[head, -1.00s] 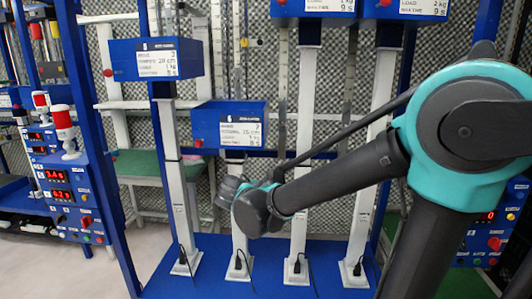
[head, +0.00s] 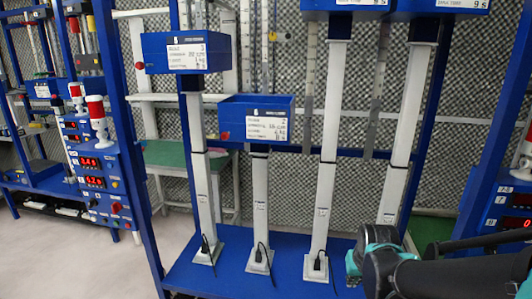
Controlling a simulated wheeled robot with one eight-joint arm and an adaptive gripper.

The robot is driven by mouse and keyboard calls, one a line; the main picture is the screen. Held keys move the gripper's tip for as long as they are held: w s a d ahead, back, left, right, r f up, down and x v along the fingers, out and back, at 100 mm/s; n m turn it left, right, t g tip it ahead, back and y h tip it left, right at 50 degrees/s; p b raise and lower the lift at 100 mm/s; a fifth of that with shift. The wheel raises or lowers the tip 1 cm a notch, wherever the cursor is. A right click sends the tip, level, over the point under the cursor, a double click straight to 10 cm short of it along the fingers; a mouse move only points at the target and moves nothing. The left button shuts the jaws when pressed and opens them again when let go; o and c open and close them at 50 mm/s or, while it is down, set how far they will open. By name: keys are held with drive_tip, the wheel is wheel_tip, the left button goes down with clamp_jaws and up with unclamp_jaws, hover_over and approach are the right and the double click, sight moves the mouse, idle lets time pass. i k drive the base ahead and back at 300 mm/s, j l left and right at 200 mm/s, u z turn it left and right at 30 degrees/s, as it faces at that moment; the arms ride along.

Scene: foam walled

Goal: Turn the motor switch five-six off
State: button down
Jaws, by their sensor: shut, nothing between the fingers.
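A blue control panel (head: 98,192) stands at the left in the head view. It carries two red number displays and a row of small knobs, with a red one (head: 115,208) at its right. A second blue panel with a red display (head: 518,222) is cut off at the right edge. The labels on both panels are too small to read, so I cannot tell which control is the motor switch five-six or how it is set. Part of my arm shows at the bottom right, in front of the rig's base; no gripper fingers can be made out.
A blue rig has a base plate (head: 285,262), white columns and blue boxes with white cards, including an upper left box (head: 160,52) and a lower box (head: 229,121). Black cables lie on the base. Red-and-white beacons (head: 97,120) stand by the left panel. Grey floor (head: 60,250) is clear at left.

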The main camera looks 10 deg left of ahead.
sight(116, 207)
drive_tip(key=u, duration=1.65)
drive_tip(key=i+l+u, duration=0.1)
drive_tip(key=i, duration=0.4)
drive_tip(key=i+l+u, duration=0.1)
drive_tip(key=i, duration=0.4)
drive_tip(key=k+j+u, duration=0.15)
drive_tip(key=u, duration=0.25)
drive_tip(key=k+j+u, duration=0.15)
drive_tip(key=j+u, duration=0.15)
drive_tip(key=u, duration=0.15)
